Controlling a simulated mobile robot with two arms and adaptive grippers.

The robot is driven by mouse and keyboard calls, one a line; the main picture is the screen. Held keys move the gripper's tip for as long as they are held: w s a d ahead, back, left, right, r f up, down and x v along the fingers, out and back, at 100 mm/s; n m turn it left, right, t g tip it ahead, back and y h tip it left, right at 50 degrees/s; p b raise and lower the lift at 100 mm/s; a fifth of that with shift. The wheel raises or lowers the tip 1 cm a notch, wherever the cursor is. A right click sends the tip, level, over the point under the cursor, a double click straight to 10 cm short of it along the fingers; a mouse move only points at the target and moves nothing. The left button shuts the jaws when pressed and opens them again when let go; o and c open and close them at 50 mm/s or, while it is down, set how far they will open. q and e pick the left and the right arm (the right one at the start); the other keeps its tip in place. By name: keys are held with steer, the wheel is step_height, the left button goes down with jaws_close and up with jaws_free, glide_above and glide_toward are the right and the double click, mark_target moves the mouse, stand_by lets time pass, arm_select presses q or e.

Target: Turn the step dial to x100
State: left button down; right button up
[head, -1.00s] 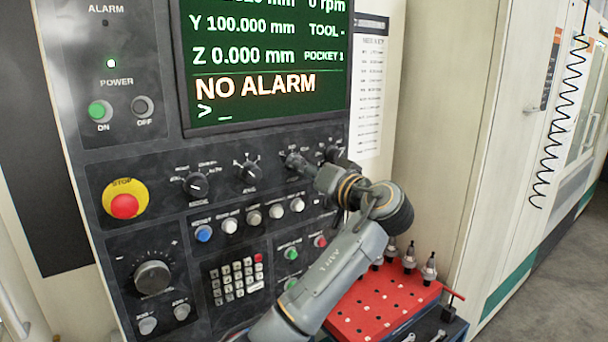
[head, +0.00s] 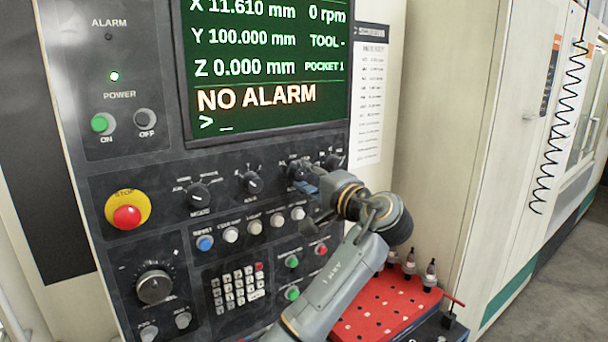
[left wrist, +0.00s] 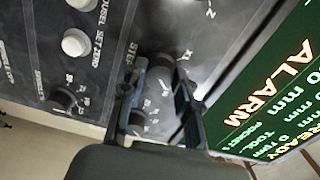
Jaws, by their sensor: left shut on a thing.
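The step dial (left wrist: 158,84) is a dark round knob on the grey control panel, with a "STEP" label beside it in the left wrist view. My left gripper (left wrist: 160,90) has one finger on each side of the dial and is shut on it. In the head view, the left gripper (head: 302,180) reaches the panel at this dial, below the screen, and largely covers it. An "X1" mark shows near the dial in the left wrist view. I cannot tell which mark the dial points to. My right gripper is not in view.
Other dials (head: 199,195) sit left of it, with one dark knob (head: 332,162) close on its right. A row of push buttons (head: 255,227) lies just below. The screen (head: 265,70) reads NO ALARM. A red tool rack (head: 385,310) stands under my left arm.

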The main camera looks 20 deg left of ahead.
arm_select(q)
steer(key=shift+m, duration=0.6)
steer(key=c, duration=1)
jaws_free()
steer(key=shift+w+d, duration=0.1)
steer(key=shift+o, duration=0.2)
steer(key=shift+s+d, duration=0.35)
steer(key=v, duration=1.1)
